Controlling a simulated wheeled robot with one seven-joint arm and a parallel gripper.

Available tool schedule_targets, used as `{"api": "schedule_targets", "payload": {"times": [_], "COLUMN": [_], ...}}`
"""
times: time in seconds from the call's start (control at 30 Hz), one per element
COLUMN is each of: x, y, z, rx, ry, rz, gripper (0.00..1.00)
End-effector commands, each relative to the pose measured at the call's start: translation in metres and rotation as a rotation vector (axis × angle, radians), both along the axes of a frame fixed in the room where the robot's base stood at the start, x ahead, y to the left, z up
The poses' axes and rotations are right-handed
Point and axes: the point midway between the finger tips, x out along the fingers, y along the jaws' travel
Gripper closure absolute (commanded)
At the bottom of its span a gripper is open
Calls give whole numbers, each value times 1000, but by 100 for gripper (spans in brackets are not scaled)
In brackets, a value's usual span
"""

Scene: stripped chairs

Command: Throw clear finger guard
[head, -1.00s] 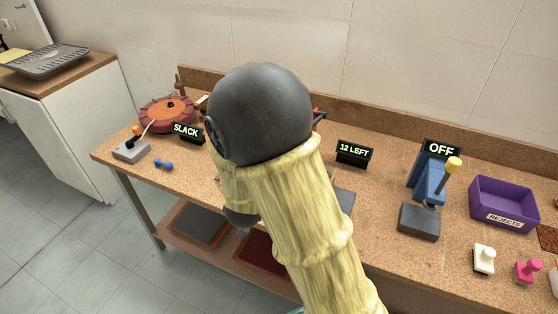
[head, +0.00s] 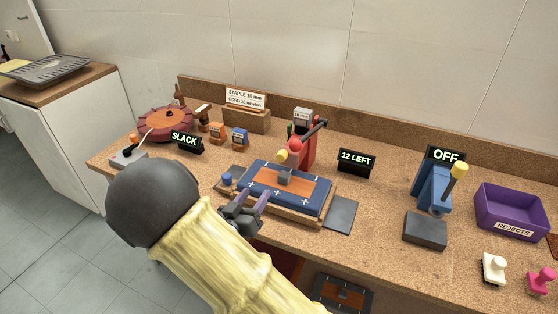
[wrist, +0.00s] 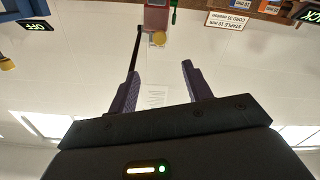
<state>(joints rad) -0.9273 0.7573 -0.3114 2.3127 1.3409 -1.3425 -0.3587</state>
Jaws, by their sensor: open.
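I cannot make out a clear finger guard in either view. A red bench press (head: 307,150) with a black lever (head: 313,131), a red ball and a yellow tip stands behind a blue and orange panel (head: 257,187). A blue device (head: 433,188) with a yellow-knobbed lever (head: 459,170) stands at the right, under a sign reading OFF. My gripper (head: 252,198) is open and empty, near the panel's front left edge. In the wrist view, which is upside down, its purple fingers (wrist: 160,74) are apart, with the red press (wrist: 157,17) beyond them.
A sign reading 12 LEFT (head: 355,162) stands right of the press. A purple REJECTS bin (head: 511,225) and two stamps are at the right. A red reel (head: 166,123), a SLACK sign (head: 186,141) and small orange and blue blocks are at the left. A grey pad (head: 341,214) lies beside the panel.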

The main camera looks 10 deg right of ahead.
Motion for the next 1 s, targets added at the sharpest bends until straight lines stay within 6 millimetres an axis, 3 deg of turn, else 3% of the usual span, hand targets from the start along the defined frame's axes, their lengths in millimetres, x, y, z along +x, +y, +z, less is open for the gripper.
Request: {"api": "schedule_targets", "payload": {"times": [0.8, 1.0], "x": [112, 130], "y": [-83, -95], "z": [2, 1], "rx": [-1, 1], "ry": [-1, -1], "rz": [-3, -1], "gripper": [50, 50]}}
